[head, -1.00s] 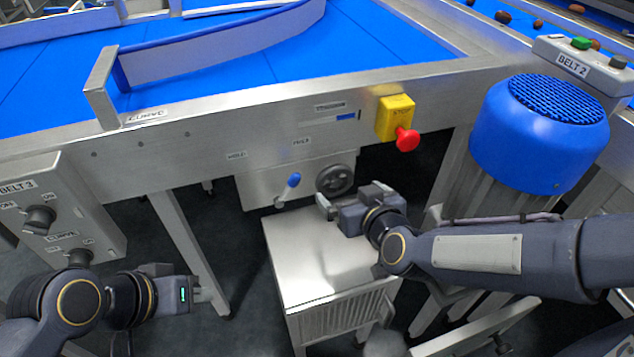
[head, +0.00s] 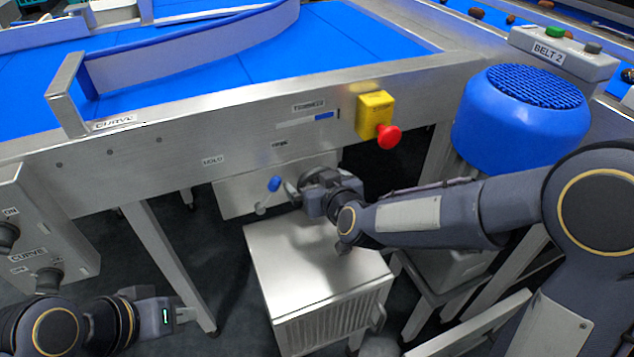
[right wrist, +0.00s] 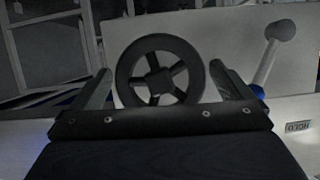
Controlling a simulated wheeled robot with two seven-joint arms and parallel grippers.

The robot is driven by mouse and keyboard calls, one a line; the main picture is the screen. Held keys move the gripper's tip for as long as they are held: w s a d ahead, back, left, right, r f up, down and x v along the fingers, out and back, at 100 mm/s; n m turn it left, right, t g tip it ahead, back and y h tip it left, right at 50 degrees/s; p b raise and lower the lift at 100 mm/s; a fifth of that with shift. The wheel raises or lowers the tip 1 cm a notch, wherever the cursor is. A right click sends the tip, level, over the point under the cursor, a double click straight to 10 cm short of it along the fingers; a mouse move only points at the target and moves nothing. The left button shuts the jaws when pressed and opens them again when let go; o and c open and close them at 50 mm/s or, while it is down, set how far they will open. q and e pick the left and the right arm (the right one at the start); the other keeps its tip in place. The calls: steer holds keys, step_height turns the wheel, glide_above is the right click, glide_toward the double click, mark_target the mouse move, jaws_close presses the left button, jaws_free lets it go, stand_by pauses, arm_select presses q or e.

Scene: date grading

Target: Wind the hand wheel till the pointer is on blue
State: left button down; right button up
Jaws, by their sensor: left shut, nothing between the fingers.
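The dark spoked hand wheel (right wrist: 159,80) shows in the right wrist view, between the two fingers of my right gripper (right wrist: 165,84). The fingers are apart, one on each side of the rim; I cannot tell if they touch it. In the head view my right gripper (head: 306,184) is at the panel under the belt frame and mostly hides the wheel. The scale slot (head: 308,120) on the frame has a blue zone (head: 323,115) at its right; I cannot make out the pointer. My left gripper (head: 185,314) is shut and empty at the lower left.
A yellow stop box (head: 375,112) with a red button is above right. A metal cabinet (head: 300,260) stands below, and a blue motor (head: 522,125) at right.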

steer(key=c, duration=0.9)
steer(key=n+p, duration=0.1)
steer(key=p, duration=0.1)
steer(key=n+h+p, duration=0.1)
steer(key=p, duration=0.2)
steer(key=shift+s+a+r+n+h, duration=0.1)
steer(key=shift+a+r+n+h, duration=0.05)
steer(key=shift+r+n+h, duration=0.15)
steer(key=shift+f+n+t+h+p, duration=0.15)
steer(key=shift+n+t+h+p, duration=0.2)
steer(key=shift+n+p, duration=0.3)
steer(key=shift+n+t+h+p, duration=0.45)
steer(key=shift+n+h+p, duration=0.1)
steer(key=shift+n+p, duration=0.3)
steer(key=shift+f+n+t+h+p, duration=0.15)
steer(key=shift+n+t+h+p, duration=0.35)
steer(key=shift+n, duration=0.5)
steer(key=shift+n+t, duration=0.5)
steer(key=shift+n, duration=0.6)
steer(key=shift+f+n+t+h, duration=0.15)
steer(key=shift+n+t+h, duration=0.25)
steer(key=shift+n, duration=0.6)
steer(key=shift+n+t, duration=0.8)
steer(key=shift+n, duration=0.9)
